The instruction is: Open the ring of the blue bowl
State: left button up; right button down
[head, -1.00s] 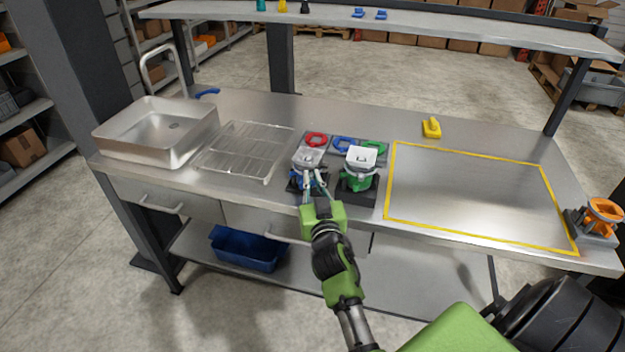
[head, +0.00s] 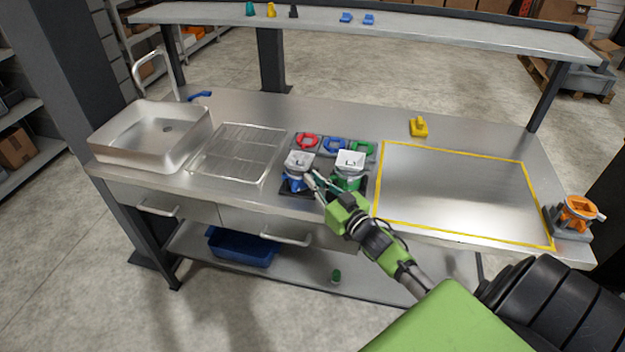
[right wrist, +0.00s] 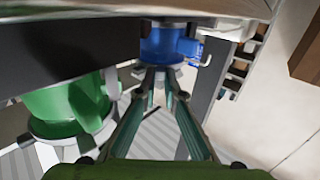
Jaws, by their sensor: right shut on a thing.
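The blue bowl (head: 293,184) stands on a dark base under a pale grey top piece, left of the green bowl (head: 346,184). In the right wrist view the blue bowl (right wrist: 165,42) is straight beyond the fingertips and the green bowl (right wrist: 62,106) is at left. My right gripper (head: 311,183) is at the front right of the blue bowl, in the gap beside the green one. In the right wrist view its fingers (right wrist: 159,76) close on a small grey part, seemingly the ring's handle, at the blue bowl; the ring itself is mostly hidden. My left gripper is out of view.
Red (head: 307,141), blue (head: 335,145) and green (head: 364,149) rings lie behind the bowls. A wire rack (head: 237,152) and a sink (head: 150,135) are at left. The yellow-outlined area (head: 455,195) at right is clear. An orange device (head: 578,212) stands at the right end.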

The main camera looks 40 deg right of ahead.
jog(key=shift+f, duration=0.1)
jog(key=c, duration=2.1)
grip_release()
jog(key=shift+c, duration=0.2)
